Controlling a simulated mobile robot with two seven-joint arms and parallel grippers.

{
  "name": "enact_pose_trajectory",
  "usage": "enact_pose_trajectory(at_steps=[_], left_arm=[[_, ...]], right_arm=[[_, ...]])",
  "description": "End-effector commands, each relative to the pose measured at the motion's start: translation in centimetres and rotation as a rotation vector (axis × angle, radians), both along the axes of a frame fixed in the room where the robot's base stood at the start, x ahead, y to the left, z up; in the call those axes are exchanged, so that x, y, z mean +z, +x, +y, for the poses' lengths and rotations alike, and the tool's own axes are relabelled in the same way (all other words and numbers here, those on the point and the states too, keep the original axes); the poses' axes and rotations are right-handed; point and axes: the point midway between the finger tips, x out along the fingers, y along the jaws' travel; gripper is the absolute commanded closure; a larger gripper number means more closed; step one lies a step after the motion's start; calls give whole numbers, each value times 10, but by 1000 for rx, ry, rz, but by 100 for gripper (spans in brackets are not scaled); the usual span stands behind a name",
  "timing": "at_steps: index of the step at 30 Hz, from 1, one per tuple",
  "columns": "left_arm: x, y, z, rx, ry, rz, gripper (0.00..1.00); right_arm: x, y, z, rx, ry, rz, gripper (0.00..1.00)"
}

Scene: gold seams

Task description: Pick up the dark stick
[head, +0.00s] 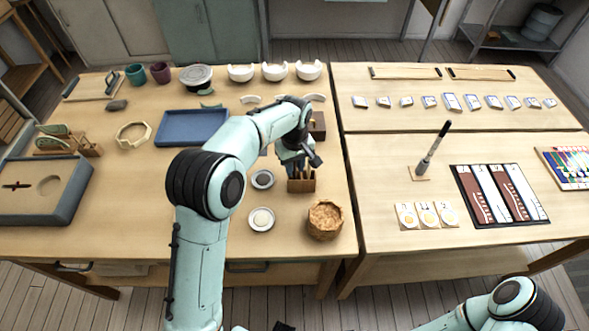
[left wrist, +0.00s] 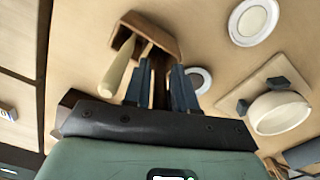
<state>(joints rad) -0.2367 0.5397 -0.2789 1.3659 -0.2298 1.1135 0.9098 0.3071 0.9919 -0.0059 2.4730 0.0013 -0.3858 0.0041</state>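A small wooden holder (head: 301,185) stands near the front right of the left table. In the left wrist view the holder (left wrist: 150,33) shows with a pale stick (left wrist: 117,72) leaning out of it and another thin stick partly behind my fingers. My left gripper (head: 299,168) is right above the holder. My right gripper is out of view.
A blue tray (head: 191,127) is further back.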

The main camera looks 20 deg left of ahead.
Motion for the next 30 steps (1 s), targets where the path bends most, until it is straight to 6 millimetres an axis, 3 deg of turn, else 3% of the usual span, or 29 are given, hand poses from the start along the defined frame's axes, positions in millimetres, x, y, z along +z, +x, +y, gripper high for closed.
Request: enact_pose_trajectory(at_steps=[7, 9, 10, 20, 26, 30], left_arm=[[-2, 0, 0, 0, 0, -1, 74], [-2, 0, 0, 0, 0, -1, 97], [-2, 0, 0, 0, 0, -1, 100], [0, 0, 0, 0, -1, -2, 100], [25, 1, 0, 0, -1, -7, 100], [62, 2, 0, 0, -1, -10, 100]], right_arm=[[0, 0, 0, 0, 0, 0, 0], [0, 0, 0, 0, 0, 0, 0], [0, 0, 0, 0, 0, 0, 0], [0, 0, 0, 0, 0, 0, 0], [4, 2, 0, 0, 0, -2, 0], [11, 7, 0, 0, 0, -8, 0]])
